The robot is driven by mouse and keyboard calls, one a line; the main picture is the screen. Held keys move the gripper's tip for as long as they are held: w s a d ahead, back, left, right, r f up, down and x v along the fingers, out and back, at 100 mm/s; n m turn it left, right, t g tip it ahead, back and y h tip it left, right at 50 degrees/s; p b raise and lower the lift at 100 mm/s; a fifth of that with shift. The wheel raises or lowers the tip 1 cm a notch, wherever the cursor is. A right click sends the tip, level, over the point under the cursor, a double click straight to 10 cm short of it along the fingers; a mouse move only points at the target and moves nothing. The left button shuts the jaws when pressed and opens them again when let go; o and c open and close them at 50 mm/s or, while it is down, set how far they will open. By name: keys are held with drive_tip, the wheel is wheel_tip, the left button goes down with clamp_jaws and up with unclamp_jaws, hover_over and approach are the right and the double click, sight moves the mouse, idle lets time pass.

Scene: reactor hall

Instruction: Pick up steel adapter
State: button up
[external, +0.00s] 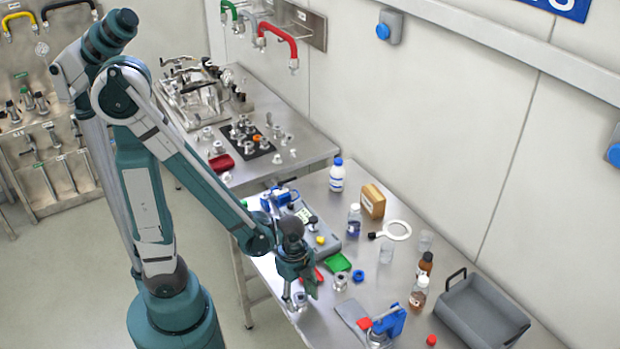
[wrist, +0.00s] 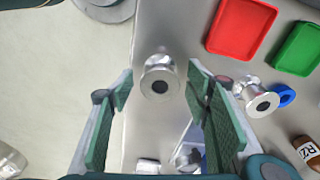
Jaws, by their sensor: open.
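A round steel fitting with a flange and a dark central hole, which looks like the steel adapter (wrist: 160,76), stands near the table's edge. In the wrist view it lies between the tips of my open gripper (wrist: 158,88), with a gap on each side. In the external view my gripper (external: 301,291) points down over the table's near left edge, and the fitting (external: 299,301) is partly hidden by the fingers. A second similar steel fitting (wrist: 256,98) stands to the right, outside the right finger. It also shows in the external view (external: 341,281).
A red tray (wrist: 240,25), a green tray (wrist: 301,47) and a blue ring (wrist: 284,95) lie close by on the right. A brown bottle (wrist: 307,151) is farther right. The external view shows a blue device (external: 388,323) and a grey bin (external: 483,312) at lower right.

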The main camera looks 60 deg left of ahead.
sight(301, 297)
drive_tip(key=c, duration=1.1)
drive_tip(key=shift+r, duration=0.15)
drive_tip(key=shift+r+p, duration=1.05)
drive_tip(key=shift+r, duration=3.8)
